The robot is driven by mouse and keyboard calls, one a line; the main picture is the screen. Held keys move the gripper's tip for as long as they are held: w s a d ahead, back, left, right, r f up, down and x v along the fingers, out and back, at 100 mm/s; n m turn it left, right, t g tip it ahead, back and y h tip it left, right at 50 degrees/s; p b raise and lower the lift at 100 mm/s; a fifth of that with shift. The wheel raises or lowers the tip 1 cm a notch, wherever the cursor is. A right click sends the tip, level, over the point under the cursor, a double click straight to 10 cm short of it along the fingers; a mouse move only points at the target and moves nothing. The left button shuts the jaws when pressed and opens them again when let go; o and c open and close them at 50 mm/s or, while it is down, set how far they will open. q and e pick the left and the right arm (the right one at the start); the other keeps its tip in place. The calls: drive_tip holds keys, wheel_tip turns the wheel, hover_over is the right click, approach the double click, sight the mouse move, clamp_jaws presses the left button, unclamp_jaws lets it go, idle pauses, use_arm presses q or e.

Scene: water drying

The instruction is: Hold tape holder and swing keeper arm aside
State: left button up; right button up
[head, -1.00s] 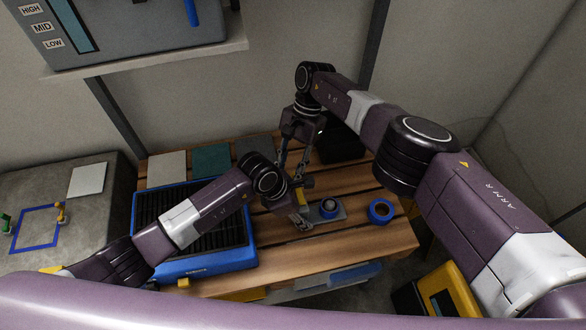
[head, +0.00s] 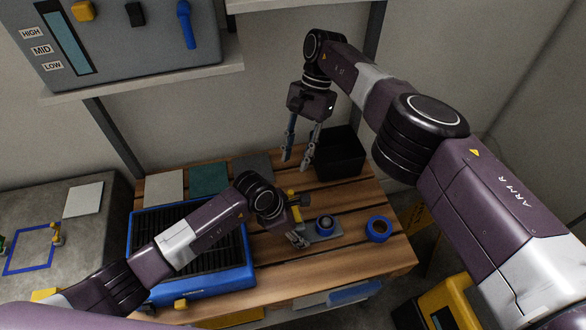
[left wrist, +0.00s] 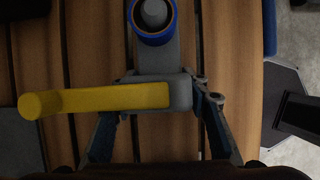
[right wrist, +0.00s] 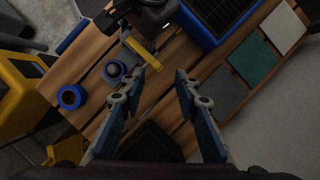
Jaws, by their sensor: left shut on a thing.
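The tape holder (head: 331,236) is a grey base on the slatted table. A blue-rimmed roll (left wrist: 153,18) sits around its post. My left gripper (head: 298,240) is shut on the base's near end, with a finger on each side in the left wrist view (left wrist: 160,108). The yellow keeper arm (left wrist: 105,98) points left there, crosswise to the base and clear of the roll. It also shows in the right wrist view (right wrist: 145,52). My right gripper (head: 296,161) is open and empty, above the table behind the holder; its spread fingers show in the right wrist view (right wrist: 163,68).
A loose blue tape roll (head: 379,229) lies right of the holder. A black bin (head: 338,155) stands at the back right, near my right gripper. A blue tray with a black rack (head: 213,281) is at left. Grey and green swatches (head: 208,180) lie along the back.

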drive_tip(key=shift+w+d+r, duration=0.1)
drive_tip(key=shift+w+r, duration=0.05)
drive_tip(key=shift+r, duration=0.4)
drive_tip(key=shift+f, duration=0.15)
drive_tip(key=c, duration=0.4)
drive_tip(key=shift+w+d+f, duration=0.1)
drive_tip(key=shift+d+f, duration=0.1)
drive_tip(key=shift+f, duration=0.15)
drive_tip(key=shift+c, duration=1.2)
drive_tip(key=d+f+m+y, duration=0.2)
drive_tip(key=f, duration=0.1)
drive_tip(key=d+f+m+t, duration=0.1)
drive_tip(key=f+m, duration=0.1)
drive_tip(key=shift+w+f+y, duration=0.1)
drive_tip(key=shift+w+y, duration=0.2)
drive_tip(key=shift+y, duration=0.1)
clamp_jaws()
drive_tip(key=s+d+r+m+t+y, duration=0.2)
drive_tip(key=s+d+m+t+y, duration=0.2)
drive_tip(key=s+d+m, duration=0.45)
drive_tip(key=w+a+f+m, duration=0.1)
drive_tip(key=w+a+f, duration=0.2)
drive_tip(key=a+f, duration=0.4)
drive_tip(key=shift+w+a, duration=0.2)
drive_tip(key=shift+a, duration=1.05)
